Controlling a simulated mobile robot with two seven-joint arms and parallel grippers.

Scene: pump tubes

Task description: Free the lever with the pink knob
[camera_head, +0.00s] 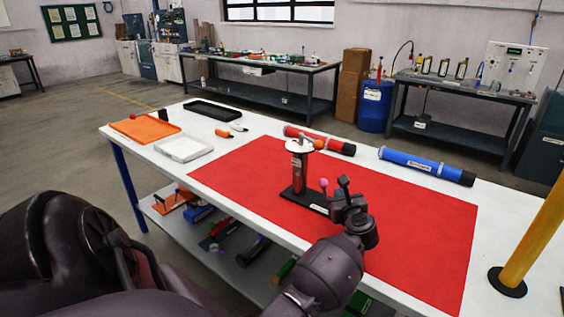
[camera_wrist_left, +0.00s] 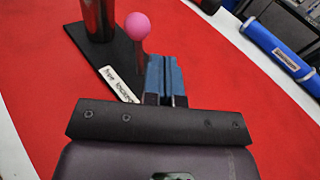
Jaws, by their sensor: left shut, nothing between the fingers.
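The pink knob (camera_head: 323,183) tops a short upright lever on the black base of a pump fixture (camera_head: 299,170) on the red mat. A dark cylinder stands on the same base, with a white round plate above it. In the left wrist view the knob (camera_wrist_left: 137,25) is just left of my left gripper's fingers (camera_wrist_left: 165,62), and the lever runs down beside them. My left gripper (camera_head: 343,183) is shut and empty, right of the knob; whether it touches the lever I cannot tell. My right gripper is not in view.
A red tube (camera_head: 320,141) and a blue tube (camera_head: 427,166) lie along the far side of the table. An orange tray (camera_head: 146,129), a white tray (camera_head: 184,149) and a black tray (camera_head: 212,111) are at the left. A yellow post (camera_head: 534,235) stands at the right. The mat's right part is clear.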

